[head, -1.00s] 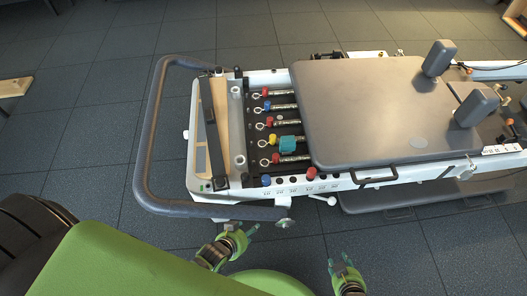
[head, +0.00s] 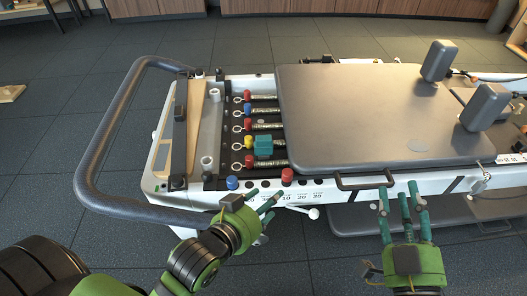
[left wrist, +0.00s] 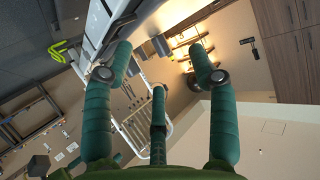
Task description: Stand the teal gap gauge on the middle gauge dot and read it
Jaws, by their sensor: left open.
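The teal gap gauge (head: 264,145) is a small block among the springs at the left end of the machine, beside the yellow-capped spring. I cannot make out for sure which mark is the middle gauge dot. My left gripper (head: 267,205) is in front of the machine's near rail, below and apart from the gauge. In the left wrist view its teal fingers (left wrist: 160,80) are spread with nothing between them. My right gripper (head: 404,203) is further right, near the rail's black handle, with its fingers apart and empty.
The grey carriage (head: 365,110) with two shoulder blocks covers the area right of the springs. A curved dark bar (head: 100,140) rings the left end. Red and blue knobs (head: 287,176) and a white lever (head: 302,210) sit along the near rail.

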